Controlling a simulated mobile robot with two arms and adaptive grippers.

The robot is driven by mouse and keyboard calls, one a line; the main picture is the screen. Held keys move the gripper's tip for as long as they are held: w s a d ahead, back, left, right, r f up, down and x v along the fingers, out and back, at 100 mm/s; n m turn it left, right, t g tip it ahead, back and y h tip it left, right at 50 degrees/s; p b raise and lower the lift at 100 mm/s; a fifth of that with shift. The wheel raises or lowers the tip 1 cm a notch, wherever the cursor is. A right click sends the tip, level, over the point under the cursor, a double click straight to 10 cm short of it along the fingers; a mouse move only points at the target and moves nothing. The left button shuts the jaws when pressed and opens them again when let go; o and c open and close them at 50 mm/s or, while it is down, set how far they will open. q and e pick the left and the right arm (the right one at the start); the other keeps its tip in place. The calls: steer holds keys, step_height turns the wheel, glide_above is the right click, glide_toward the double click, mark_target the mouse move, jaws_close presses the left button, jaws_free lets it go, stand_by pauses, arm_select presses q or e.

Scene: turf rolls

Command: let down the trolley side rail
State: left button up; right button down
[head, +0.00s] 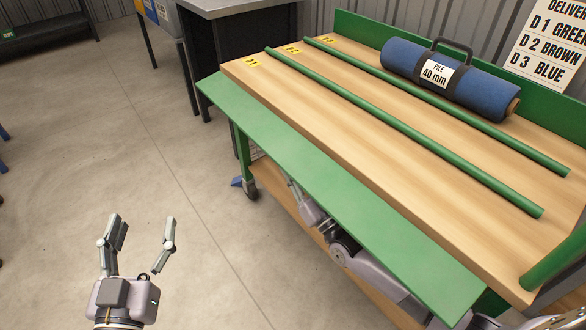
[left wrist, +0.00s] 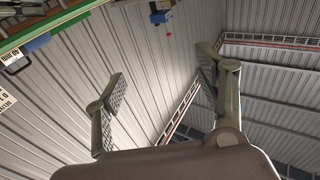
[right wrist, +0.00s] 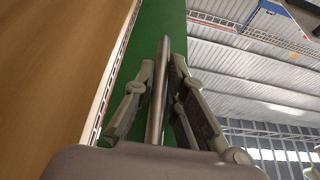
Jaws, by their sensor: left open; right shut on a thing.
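The trolley has a wooden deck (head: 330,110) and a flat green side rail (head: 330,195) along its near edge. The side rail sticks outward from the deck edge; its exact tilt is hard to tell. My right gripper (head: 293,186) is beneath the rail, partly hidden by it in the head view. In the right wrist view the right gripper (right wrist: 165,85) is shut on a thin metal bar (right wrist: 157,100), with the green rail (right wrist: 160,30) behind it. My left gripper (head: 141,232) is open and empty over the floor, left of the trolley; it also shows in the left wrist view (left wrist: 160,75).
A blue turf roll (head: 448,80) with a 40 mm label lies on the deck's far side. Two green bars (head: 405,130) divide the deck. A grey bench (head: 240,6) is behind. The floor at left (head: 90,130) is clear.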

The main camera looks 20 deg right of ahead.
mark_target(292, 157)
stand_by(0.6)
steer(key=m+p, duration=0.1)
steer(key=r+m+h+p, duration=0.1)
steer(key=m, duration=0.1)
steer(key=shift+s+a+r+p, duration=0.1)
steer(key=shift+a+p, duration=0.3)
steer(key=m+p, duration=0.1)
steer(key=r+m+h+p, duration=0.1)
steer(key=shift+s+a+m+t+h, duration=0.15)
steer(key=shift+a+m+t+h, duration=0.15)
steer(key=shift+a+m, duration=0.1)
arm_select(q)
steer(key=s+a+f+g+y, duration=0.2)
steer(key=s+f+g, duration=0.4)
steer(key=f, duration=0.3)
steer(key=s+a+f+g+y, duration=0.2)
steer(key=s+a+f+g, duration=0.2)
steer(key=s+f+g, duration=0.3)
steer(key=shift+f+n, duration=0.4)
steer(key=shift+f, duration=0.45)
arm_select(e)
steer(key=c, duration=1.7)
jaws_free()
steer(key=shift+o, duration=0.2)
